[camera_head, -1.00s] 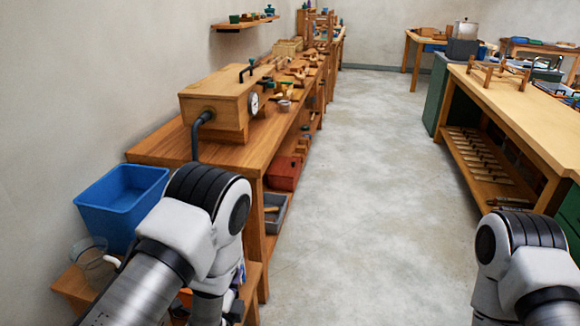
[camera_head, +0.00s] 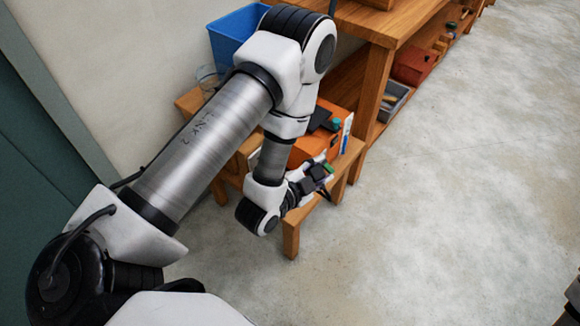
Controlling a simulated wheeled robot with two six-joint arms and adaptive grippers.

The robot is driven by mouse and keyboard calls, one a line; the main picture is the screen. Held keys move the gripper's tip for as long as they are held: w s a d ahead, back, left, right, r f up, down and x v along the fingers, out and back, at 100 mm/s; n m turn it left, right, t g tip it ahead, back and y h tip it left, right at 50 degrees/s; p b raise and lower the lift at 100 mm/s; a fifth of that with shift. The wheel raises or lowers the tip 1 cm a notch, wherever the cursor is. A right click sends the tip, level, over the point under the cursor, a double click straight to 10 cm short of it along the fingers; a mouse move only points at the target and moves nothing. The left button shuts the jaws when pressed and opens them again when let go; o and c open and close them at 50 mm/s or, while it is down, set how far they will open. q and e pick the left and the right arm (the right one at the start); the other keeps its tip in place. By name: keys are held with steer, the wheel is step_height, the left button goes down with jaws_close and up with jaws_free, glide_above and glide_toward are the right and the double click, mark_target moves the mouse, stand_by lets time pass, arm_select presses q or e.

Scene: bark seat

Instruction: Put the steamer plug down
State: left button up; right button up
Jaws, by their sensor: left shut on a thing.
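My left gripper (camera_head: 318,180) is low in front of a small wooden stand, over its near edge. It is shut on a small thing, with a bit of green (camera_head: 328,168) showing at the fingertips. I take this to be the steamer plug, but most of it is hidden by the fingers and its shape cannot be made out. My right gripper does not show; only a dark and white bit of my right arm is at the right edge.
The low wooden stand (camera_head: 291,236) carries an orange box (camera_head: 303,151) with dark and teal items. A blue bin (camera_head: 228,38) and a clear jar (camera_head: 207,76) are behind my arm. A workbench (camera_head: 385,22) with a red box (camera_head: 412,66) below stands beyond. Floor right is clear.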

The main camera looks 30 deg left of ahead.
arm_select(q)
steer(key=s+a+f+n+y+b, duration=0.1)
steer(key=s+a+f+n+b, duration=0.2)
steer(key=f, duration=0.5)
steer(key=s+a+f+n+y+b, duration=0.1)
steer(key=s+a+f+n+b, duration=0.3)
steer(key=f+b, duration=0.4)
steer(key=s+a+f+n+b, duration=0.3)
steer(key=a+f+b, duration=0.3)
steer(key=f, duration=0.3)
steer(key=shift+s+n+g+y, duration=0.25)
steer(key=shift+n+g+y, duration=0.15)
steer(key=shift+f, duration=0.1)
steer(key=w+b, duration=0.1)
steer(key=w, duration=0.3)
steer(key=w+f+b, duration=0.1)
steer(key=w, duration=0.4)
steer(key=w+d+b, duration=0.1)
steer(key=w+b, duration=0.1)
steer(key=w, duration=0.3)
steer(key=shift+f, duration=0.25)
steer(key=w+f+b, duration=0.2)
steer(key=f, duration=0.1)
steer(key=shift+d, duration=0.2)
steer(key=shift+f, duration=0.25)
steer(key=shift+r, duration=0.2)
steer(key=shift+f, duration=0.15)
